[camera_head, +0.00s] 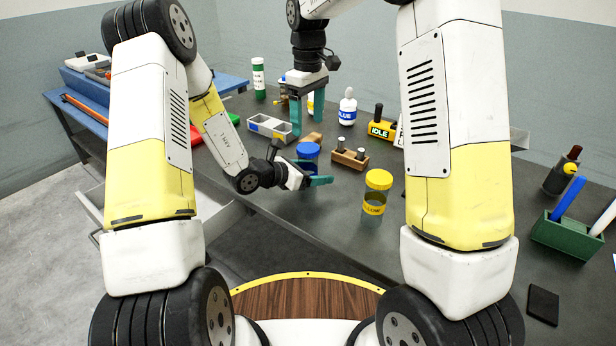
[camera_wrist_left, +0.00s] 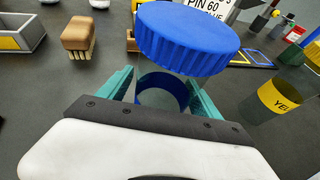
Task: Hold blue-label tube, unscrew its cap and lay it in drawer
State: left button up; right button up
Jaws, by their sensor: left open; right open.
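The blue-label tube stands upright on the bench with its ribbed blue cap (camera_head: 308,150) on. In the left wrist view the cap (camera_wrist_left: 190,38) looms close, with the clear tube and blue label (camera_wrist_left: 163,92) below it. My left gripper (camera_head: 314,173) is open, low over the bench. Its teal fingers lie on either side of the tube; contact is not clear. My right gripper (camera_head: 307,102) is open and empty, pointing down behind the tube. A pale drawer (camera_head: 88,203) appears pulled out at the bench's left; its inside is mostly hidden by my left arm.
A yellow-capped tube (camera_head: 376,192) stands to the right, near the front edge. A green holder (camera_head: 568,232) is at far right.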

pick_arm(q)
jog(key=shift+c, duration=0.4)
grip_shut()
